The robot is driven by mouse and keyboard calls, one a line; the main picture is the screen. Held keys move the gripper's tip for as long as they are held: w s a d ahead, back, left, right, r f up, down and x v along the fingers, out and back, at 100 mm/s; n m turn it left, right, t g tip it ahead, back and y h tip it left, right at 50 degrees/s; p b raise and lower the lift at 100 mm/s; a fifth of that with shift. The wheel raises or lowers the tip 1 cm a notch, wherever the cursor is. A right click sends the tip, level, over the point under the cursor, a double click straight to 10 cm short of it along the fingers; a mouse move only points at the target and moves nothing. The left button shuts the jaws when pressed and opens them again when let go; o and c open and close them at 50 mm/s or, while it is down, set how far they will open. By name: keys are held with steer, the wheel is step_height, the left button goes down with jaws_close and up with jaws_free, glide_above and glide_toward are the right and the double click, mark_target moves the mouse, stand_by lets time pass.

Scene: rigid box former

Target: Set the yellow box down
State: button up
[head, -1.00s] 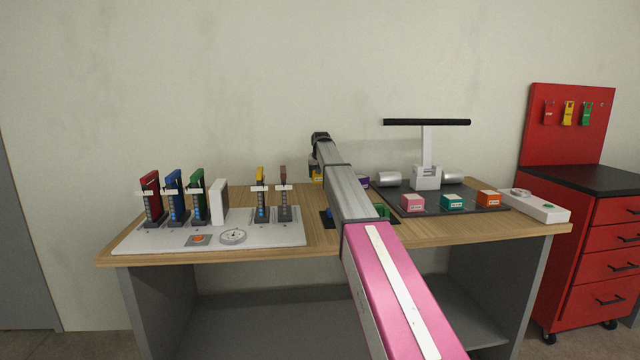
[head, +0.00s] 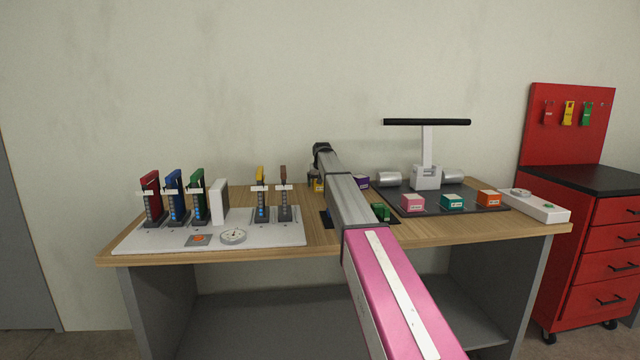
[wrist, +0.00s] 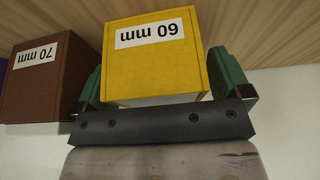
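The yellow box (wrist: 150,70), labelled 60 mm, sits between the two green fingers of my gripper (wrist: 158,72) in the wrist view. The fingers press against its two sides, so my gripper is shut on it. In the head view a small part of the yellow box (head: 319,185) shows beneath my gripper (head: 315,178), low over the back of the wooden table (head: 210,255). My arm hides much of that area. I cannot tell whether the box touches the table.
A brown box (wrist: 38,75), labelled 70 mm, is close on the left in the wrist view. A purple box (head: 361,182) and a green box (head: 381,211) lie right of my arm. A dark mat (head: 410,192) bears pink, teal and orange boxes. A grey board (head: 140,238) holds upright gauges at left.

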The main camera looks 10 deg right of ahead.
steer(key=v, duration=1.2)
steer(key=shift+r, duration=0.2)
